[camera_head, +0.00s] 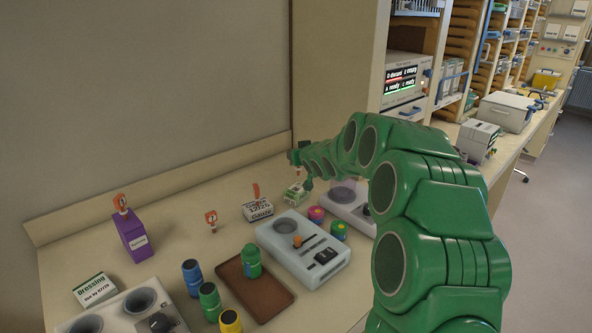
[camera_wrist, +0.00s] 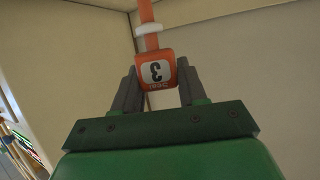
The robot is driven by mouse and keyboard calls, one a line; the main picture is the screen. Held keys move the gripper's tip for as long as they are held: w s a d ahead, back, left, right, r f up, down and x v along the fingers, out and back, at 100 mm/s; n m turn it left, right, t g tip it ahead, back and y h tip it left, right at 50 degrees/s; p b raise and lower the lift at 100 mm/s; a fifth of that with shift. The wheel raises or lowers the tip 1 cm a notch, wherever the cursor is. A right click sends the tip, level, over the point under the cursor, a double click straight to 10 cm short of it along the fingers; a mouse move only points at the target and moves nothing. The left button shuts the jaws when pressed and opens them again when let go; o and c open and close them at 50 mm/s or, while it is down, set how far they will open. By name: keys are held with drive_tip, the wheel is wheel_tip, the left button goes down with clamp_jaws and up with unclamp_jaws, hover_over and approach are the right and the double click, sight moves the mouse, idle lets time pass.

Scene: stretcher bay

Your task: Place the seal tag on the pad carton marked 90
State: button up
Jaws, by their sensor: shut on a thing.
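My gripper (camera_wrist: 158,80) is shut on an orange seal tag (camera_wrist: 155,68), with a white label showing an upside-down 3 and a strap running upward through a white band. In the head view my gripper (camera_head: 301,172) is above a small green-and-white carton (camera_head: 294,196) at the back of the counter. The held tag is mostly hidden there. A white gauze carton (camera_head: 258,213) stands to its left with an orange tag (camera_head: 256,191) on it. A purple carton (camera_head: 132,240) bears another orange tag (camera_head: 120,203). I cannot read a 90 on any carton.
Another orange tag (camera_head: 211,219) stands on the counter. A grey device (camera_head: 315,270), a brown tray (camera_head: 233,286) with a green jar, several coloured jars and a dressing carton (camera_head: 96,291) occupy the front. A display unit (camera_head: 405,80) stands behind my arm.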

drive_tip(key=shift+w+a+f, duration=0.15)
drive_tip(key=shift+w+f, duration=0.45)
drive_tip(key=shift+f, duration=0.65)
drive_tip(key=shift+w+a+f, duration=0.1)
drive_tip(key=shift+w+f, duration=0.5)
drive_tip(key=shift+f, duration=0.65)
drive_tip(key=shift+w+a+f, duration=0.15)
drive_tip(key=shift+w+f, duration=0.45)
drive_tip(key=shift+f, duration=0.65)
drive_tip(key=shift+f, duration=0.15)
drive_tip(key=o, duration=1)
drive_tip(key=shift+r, duration=0.2)
drive_tip(key=v, duration=1.2)
drive_tip(key=shift+a+r, duration=0.1)
